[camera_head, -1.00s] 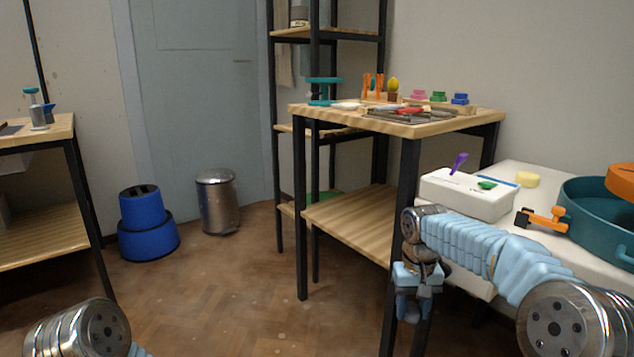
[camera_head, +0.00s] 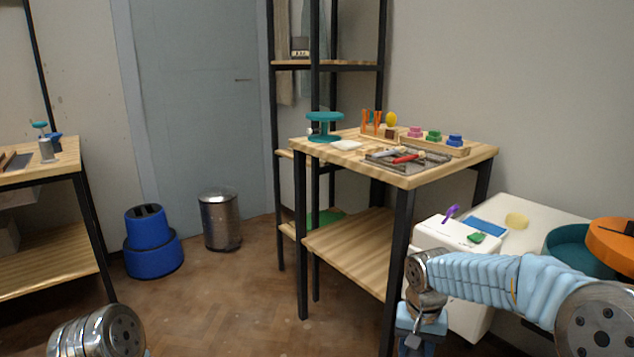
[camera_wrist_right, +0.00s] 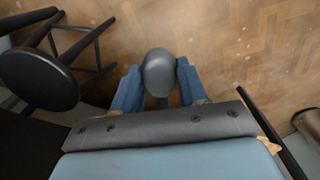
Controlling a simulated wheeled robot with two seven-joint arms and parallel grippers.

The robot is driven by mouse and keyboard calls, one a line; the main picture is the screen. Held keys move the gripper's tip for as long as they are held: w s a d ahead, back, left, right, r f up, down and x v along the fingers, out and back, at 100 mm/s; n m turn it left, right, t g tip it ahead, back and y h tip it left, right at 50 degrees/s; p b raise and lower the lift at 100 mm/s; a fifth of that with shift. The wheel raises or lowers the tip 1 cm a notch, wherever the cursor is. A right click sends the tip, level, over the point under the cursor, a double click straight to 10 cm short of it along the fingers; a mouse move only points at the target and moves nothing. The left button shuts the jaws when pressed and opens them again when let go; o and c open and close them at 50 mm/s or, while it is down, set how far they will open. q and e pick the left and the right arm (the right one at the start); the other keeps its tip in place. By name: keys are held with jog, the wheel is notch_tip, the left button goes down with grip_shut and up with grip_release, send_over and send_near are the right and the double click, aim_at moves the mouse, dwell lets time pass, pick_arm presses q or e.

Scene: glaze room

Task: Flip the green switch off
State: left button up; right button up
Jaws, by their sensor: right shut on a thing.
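The green switch (camera_head: 476,238) is a small green piece on top of a white box (camera_head: 430,232), at the right in the head view. It lies low on the box; I cannot tell its on or off position. A purple switch (camera_head: 450,212) beside it sticks up at a tilt. My right gripper (camera_head: 420,343) hangs low in front of the box, apart from the switch. In the right wrist view its blue fingers (camera_wrist_right: 160,85) are shut on a rounded dark grey thing (camera_wrist_right: 160,68). My left gripper is out of view; only part of that arm shows.
The white box stands on a white surface (camera_head: 545,208) with a blue pad, a yellow piece and a teal basin (camera_head: 575,250).

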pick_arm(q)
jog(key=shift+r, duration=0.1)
pick_arm(e)
jog(key=shift+s, duration=0.1)
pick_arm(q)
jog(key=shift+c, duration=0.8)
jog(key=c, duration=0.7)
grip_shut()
pick_arm(e)
jog(key=s+f+n, duration=0.3)
jog(key=s+f, duration=0.3)
jog(key=f, duration=0.7)
jog(key=shift+f, duration=0.2)
jog(key=shift+s, duration=0.15)
